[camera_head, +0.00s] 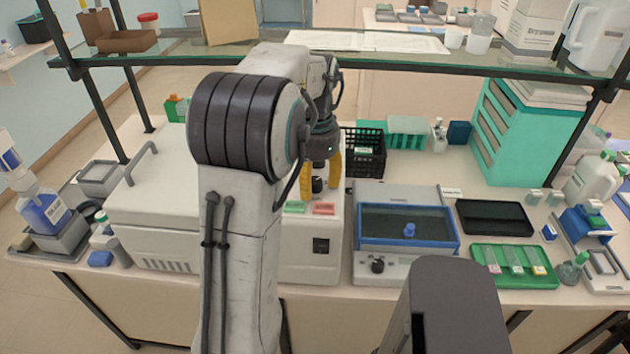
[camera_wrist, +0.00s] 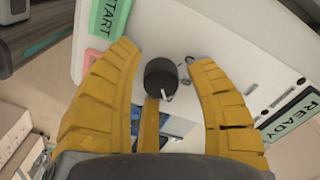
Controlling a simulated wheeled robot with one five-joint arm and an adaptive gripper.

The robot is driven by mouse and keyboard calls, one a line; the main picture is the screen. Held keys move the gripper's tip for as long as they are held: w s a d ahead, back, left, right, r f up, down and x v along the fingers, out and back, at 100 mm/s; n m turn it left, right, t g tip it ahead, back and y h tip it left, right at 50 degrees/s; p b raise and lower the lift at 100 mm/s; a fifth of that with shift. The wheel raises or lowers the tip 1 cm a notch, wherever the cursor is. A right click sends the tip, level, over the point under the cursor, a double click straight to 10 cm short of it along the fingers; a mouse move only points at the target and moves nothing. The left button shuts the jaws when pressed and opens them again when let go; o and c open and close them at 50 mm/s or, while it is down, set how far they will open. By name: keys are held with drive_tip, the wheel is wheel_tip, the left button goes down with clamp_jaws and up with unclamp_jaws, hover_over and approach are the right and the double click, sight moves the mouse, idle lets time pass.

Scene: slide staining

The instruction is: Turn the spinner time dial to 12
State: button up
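The spinner is a white box (camera_head: 311,262) left of centre in the head view, with a green and a red label on its sloped panel. Its time dial is a round black knob (camera_wrist: 160,76) with a small white mark at its lower edge in the wrist view. It also shows as a dark knob (camera_head: 318,185) in the head view. My gripper (camera_head: 320,196) has yellow fingers and is open, pointing down at the panel. In the wrist view its fingers (camera_wrist: 163,58) stand on both sides of the knob, with a gap on each side. No dial numbers are legible.
A green START label (camera_wrist: 107,17) and a READY panel (camera_wrist: 291,115) lie near the knob. A black basket (camera_head: 364,163) stands behind, and a blue-rimmed bath (camera_head: 408,246) is to the right. A glass shelf (camera_head: 400,60) crosses above the bench.

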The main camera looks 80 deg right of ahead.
sight(315, 180)
drive_tip(key=shift+o, duration=0.4)
drive_tip(key=shift+r, duration=0.1)
drive_tip(key=shift+r, duration=0.2)
wheel_tip(315, 180, up, 11)
drive_tip(key=shift+r, duration=0.2)
idle(0.5)
drive_tip(key=shift+w, duration=0.15)
